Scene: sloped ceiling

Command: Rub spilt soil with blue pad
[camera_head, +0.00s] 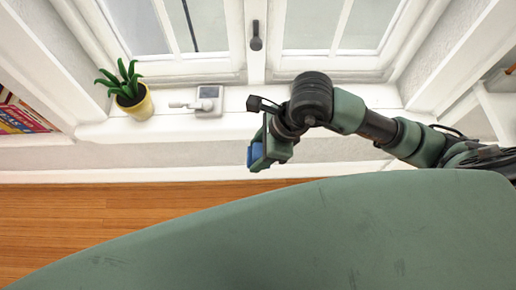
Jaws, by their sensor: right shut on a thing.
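My right gripper (262,150) hangs in front of the white window sill (160,128), near the middle of the head view. It is shut on the blue pad (255,154), which shows as a small blue patch between its fingers. No spilt soil can be made out on the sill. Part of the sill is hidden behind my right arm. My left gripper is not in view.
A yellow pot with a green plant (135,101) stands on the sill at the left. Books (20,118) stand at the far left. The window handle (256,40) is above.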

